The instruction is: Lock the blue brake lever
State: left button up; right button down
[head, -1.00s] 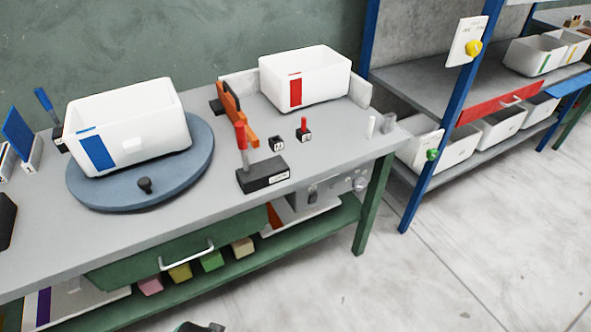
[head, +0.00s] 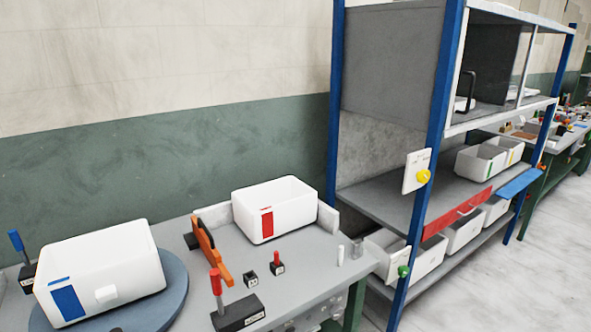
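The blue brake lever (head: 17,245) stands at the far left of the head view. Its blue handle rises from a dark base (head: 27,277) on the workbench and leans to the left. The base sits beside the round blue turntable (head: 172,300), left of a white bin with a blue label (head: 100,275). A similar lever with a red handle (head: 216,284) stands on a black block (head: 238,312) at the front of the bench. Neither of my grippers is in the head view.
A white bin with a red label (head: 274,208) stands at the back of the grey bench. An orange clamp-like piece (head: 212,252) is between the bins. A blue-framed shelf (head: 444,110) with a yellow knob (head: 423,176) rises to the right. The floor (head: 500,285) at right is clear.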

aim_at(14, 236)
jog(key=u, duration=1.35)
